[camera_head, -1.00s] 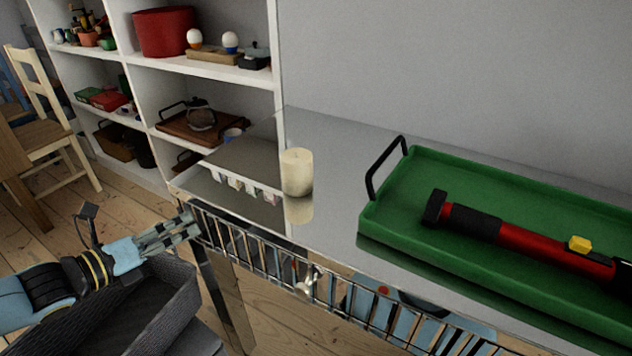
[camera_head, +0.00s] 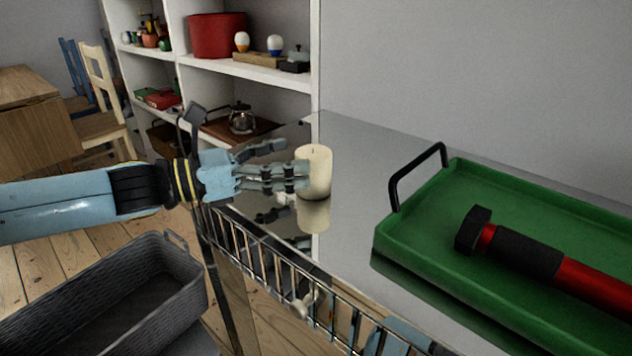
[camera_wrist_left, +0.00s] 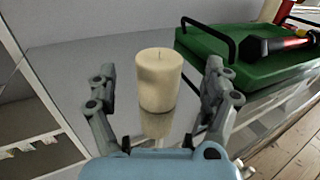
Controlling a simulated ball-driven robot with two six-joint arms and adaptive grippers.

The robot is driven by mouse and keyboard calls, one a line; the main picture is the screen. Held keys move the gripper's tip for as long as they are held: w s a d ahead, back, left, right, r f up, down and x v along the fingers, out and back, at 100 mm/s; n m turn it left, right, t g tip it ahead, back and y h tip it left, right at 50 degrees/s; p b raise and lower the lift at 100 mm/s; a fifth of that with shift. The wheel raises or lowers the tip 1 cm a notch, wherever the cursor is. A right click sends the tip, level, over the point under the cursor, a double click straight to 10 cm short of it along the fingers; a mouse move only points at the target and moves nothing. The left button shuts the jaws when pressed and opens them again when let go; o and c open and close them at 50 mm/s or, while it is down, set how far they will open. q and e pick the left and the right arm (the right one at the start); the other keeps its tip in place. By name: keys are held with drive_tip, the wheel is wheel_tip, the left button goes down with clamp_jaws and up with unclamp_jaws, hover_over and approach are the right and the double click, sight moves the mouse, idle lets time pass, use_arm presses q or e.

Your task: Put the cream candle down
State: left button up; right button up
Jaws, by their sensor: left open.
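The cream candle (camera_head: 315,172) stands upright on a shiny grey tabletop (camera_head: 345,235), left of the green tray. My left gripper (camera_head: 290,172) reaches in from the left just above the tabletop. Its fingers are beside the candle in the head view. In the left wrist view the candle (camera_wrist_left: 159,80) stands between and just beyond the two spread fingers (camera_wrist_left: 158,92), with a visible gap on each side. The left gripper is open.
A green tray (camera_head: 418,228) with black handles holds a red and black flashlight (camera_head: 540,262) on the right. A wire rack (camera_head: 275,270) runs along the tabletop's front edge. A grey basket (camera_head: 185,290) is at lower left. White shelves (camera_head: 255,75) stand behind.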

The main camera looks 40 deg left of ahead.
sight(330, 149)
use_arm(q)
drive_tip(key=w+b, duration=0.1)
drive_tip(key=b, duration=0.1)
drive_tip(key=w+d+b, duration=0.1)
drive_tip(key=b, duration=0.1)
drive_tip(key=shift+w+d+f, duration=0.2)
drive_tip(key=shift+w+f, duration=0.1)
drive_tip(key=shift+f, duration=0.1)
drive_tip(key=shift+w+d+r, duration=0.2)
drive_tip(key=shift+w+r, duration=0.1)
drive_tip(key=shift+w, duration=0.05)
drive_tip(key=shift+w+d+r, duration=0.1)
drive_tip(key=shift+w+d, duration=0.15)
drive_tip(key=shift+w, duration=0.1)
drive_tip(key=shift+w+d, duration=0.1)
drive_tip(key=shift+w, duration=0.1)
drive_tip(key=c, duration=1.4)
drive_tip(key=shift+r, duration=0.1)
